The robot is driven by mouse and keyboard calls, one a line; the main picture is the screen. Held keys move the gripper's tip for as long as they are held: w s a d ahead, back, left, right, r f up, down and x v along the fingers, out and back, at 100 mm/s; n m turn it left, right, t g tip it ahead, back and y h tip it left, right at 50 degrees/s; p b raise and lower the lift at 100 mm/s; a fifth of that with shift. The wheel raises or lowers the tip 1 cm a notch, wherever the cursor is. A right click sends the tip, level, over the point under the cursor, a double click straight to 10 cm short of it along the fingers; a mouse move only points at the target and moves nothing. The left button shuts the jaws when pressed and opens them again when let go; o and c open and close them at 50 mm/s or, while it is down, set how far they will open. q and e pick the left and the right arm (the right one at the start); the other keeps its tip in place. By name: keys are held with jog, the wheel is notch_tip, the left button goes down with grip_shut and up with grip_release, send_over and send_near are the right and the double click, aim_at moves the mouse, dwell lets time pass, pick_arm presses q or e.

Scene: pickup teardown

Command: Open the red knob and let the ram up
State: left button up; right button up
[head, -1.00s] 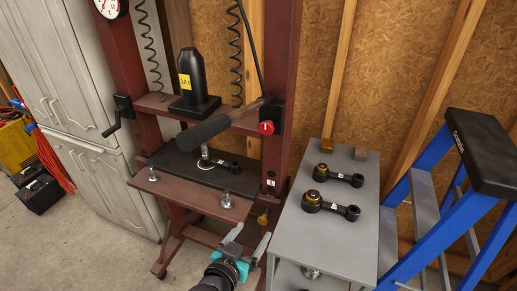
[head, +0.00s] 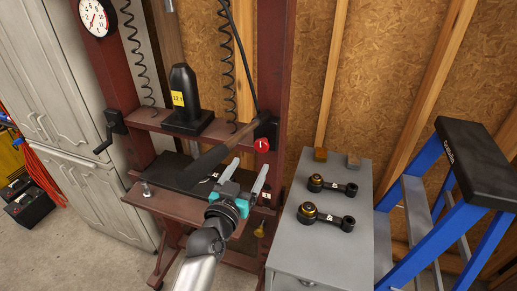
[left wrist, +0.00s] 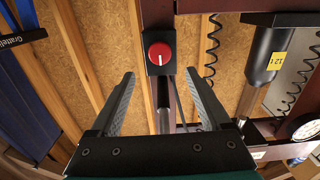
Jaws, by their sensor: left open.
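The red knob (head: 261,145) sits on a black block on the right post of the dark red press. It also shows in the left wrist view (left wrist: 159,53), round with a white line on its face, beyond and between the fingertips. My left gripper (head: 247,168) is open and empty, just below the knob and apart from it. Its two grey fingers (left wrist: 160,76) point towards the knob. A black jack (head: 186,98) with a yellow label stands on the press's crossbeam. My right gripper is out of view.
The black handle slants close left of my gripper. A hose hangs by the right post.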

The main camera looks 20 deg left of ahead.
aim_at(261, 146)
pick_arm(q)
jog(key=w, duration=0.8)
jog(key=shift+d, duration=0.15)
grip_shut()
dwell(0.6)
